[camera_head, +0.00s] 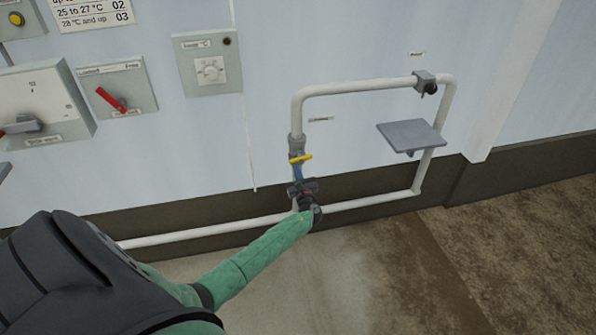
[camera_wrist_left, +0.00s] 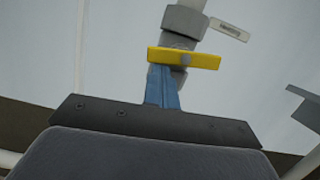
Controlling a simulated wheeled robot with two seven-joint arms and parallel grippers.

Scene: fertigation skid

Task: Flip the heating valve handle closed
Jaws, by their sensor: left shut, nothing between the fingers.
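The heating valve has a yellow handle (camera_head: 301,158) on a grey fitting in a white pipe. In the left wrist view the yellow handle (camera_wrist_left: 184,58) lies crosswise to the pipe, slightly tilted. A label beside the fitting in that view seems to read "Heating" (camera_wrist_left: 229,29). My left gripper (camera_head: 298,176) is just below the handle, with blue fingertips (camera_wrist_left: 162,88) together and nothing between them. The fingertips reach close under the handle; I cannot tell whether they touch it. My right gripper is not in view.
The white pipe loop (camera_head: 298,112) runs along the wall. A small grey shelf (camera_head: 412,134) stands out at the right. Wall panels with a red switch (camera_head: 111,99) and a dial (camera_head: 210,69) are at the upper left. The floor at the right is clear.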

